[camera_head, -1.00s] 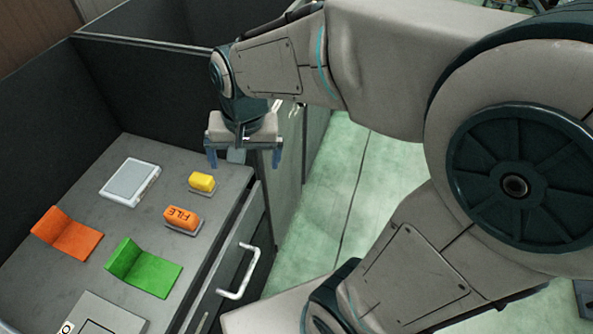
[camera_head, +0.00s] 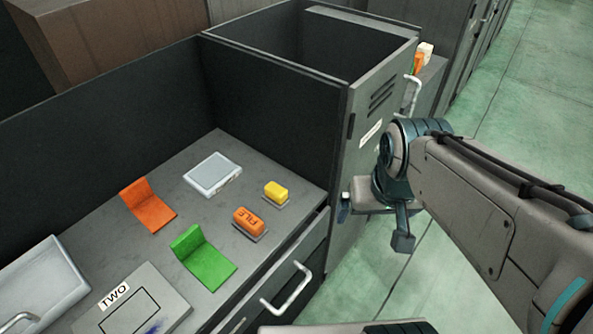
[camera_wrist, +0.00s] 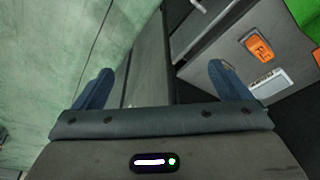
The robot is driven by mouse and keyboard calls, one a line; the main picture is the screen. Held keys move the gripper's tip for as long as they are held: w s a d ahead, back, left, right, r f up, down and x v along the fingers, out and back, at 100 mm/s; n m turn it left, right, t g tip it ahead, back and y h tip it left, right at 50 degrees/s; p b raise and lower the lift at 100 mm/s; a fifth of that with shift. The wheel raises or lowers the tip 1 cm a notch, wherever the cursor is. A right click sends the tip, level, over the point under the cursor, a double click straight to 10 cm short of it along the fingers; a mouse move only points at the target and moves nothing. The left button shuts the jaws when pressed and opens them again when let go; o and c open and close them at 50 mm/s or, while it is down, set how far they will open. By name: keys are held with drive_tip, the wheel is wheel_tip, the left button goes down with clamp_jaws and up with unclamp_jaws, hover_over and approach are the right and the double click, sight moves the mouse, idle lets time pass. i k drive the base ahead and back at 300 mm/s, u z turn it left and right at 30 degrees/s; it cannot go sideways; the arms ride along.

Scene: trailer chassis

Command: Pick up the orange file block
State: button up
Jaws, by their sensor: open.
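The orange file block (camera_head: 248,221), with dark lettering on top, sits on a small flat base on the grey desk top, near its front edge. It also shows at the upper right of the wrist view (camera_wrist: 260,49). My gripper (camera_head: 374,218) is to the right of the desk, out over the floor side and apart from the block. In the wrist view my gripper (camera_wrist: 160,88) has its two blue fingers spread wide with nothing between them.
A yellow block (camera_head: 276,192) stands beside the orange one. A green folded piece (camera_head: 203,258), an orange folded piece (camera_head: 148,205) and a white tablet-like box (camera_head: 212,174) lie nearby. Dark partition walls (camera_head: 110,115) rise behind. A drawer handle (camera_head: 288,290) juts out in front.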

sight(254, 229)
drive_tip(key=u, duration=2.65)
drive_tip(key=k, duration=1)
drive_tip(key=z, duration=1.05)
drive_tip(key=i, duration=1)
drive_tip(key=u, duration=0.05)
